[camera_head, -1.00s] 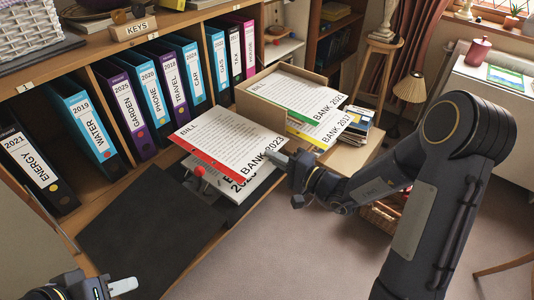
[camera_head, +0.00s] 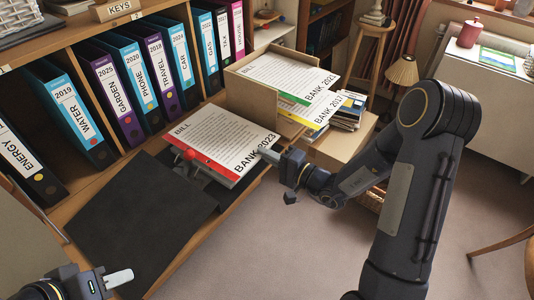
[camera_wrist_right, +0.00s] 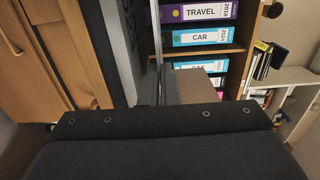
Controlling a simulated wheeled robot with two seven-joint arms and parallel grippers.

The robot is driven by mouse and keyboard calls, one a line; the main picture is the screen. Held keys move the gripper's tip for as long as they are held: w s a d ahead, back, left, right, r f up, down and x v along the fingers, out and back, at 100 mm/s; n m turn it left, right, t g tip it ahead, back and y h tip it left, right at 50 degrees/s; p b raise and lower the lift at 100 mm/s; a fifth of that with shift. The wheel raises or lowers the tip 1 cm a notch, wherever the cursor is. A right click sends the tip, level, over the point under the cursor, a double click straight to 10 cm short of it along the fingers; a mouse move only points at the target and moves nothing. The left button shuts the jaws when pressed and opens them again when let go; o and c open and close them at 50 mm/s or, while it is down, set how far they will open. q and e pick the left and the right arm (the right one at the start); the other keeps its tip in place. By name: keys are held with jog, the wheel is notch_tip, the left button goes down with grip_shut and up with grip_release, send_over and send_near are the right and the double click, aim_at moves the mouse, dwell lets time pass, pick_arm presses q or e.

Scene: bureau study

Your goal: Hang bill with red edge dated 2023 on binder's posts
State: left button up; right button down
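The red-edged bill marked BANK 2023 (camera_head: 222,135) lies almost flat over the other papers on the open binder (camera_head: 135,220). Its red edge is near the red knob (camera_head: 190,154) of the binder's post mechanism. The posts are partly hidden, and I cannot tell whether the bill's holes are on them. My right gripper (camera_head: 268,156) is shut on the bill's right edge, next to the printed year. In the right wrist view a thin sheet (camera_wrist_right: 158,50) stands edge-on at the fingers. My left gripper (camera_head: 118,278) is low at the left, apart from the binder; its opening is unclear.
A cardboard box (camera_head: 250,103) behind the bill holds bills with green and yellow edges (camera_head: 290,80). Labelled binders (camera_head: 120,90) fill the shelf behind. Floor (camera_head: 300,240) is clear in front.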

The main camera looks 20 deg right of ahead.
pick_arm(q)
jog(key=shift+f+b, duration=0.4)
dwell(0.6)
jog(key=shift+f+b, duration=0.9)
pick_arm(e)
jog(key=shift+f, duration=0.65)
pick_arm(q)
jog(key=shift+f+b, duration=0.6)
jog(key=shift+f, duration=0.05)
pick_arm(e)
jog(key=shift+f, duration=0.2)
dwell(0.4)
jog(key=c, duration=2)
grip_release()
jog(key=shift+s+d, duration=0.1)
jog(key=shift+s, duration=0.05)
pick_arm(q)
jog(key=shift+f+b, duration=0.65)
jog(key=shift+b, duration=0.05)
pick_arm(e)
jog(key=shift+v, duration=1.6)
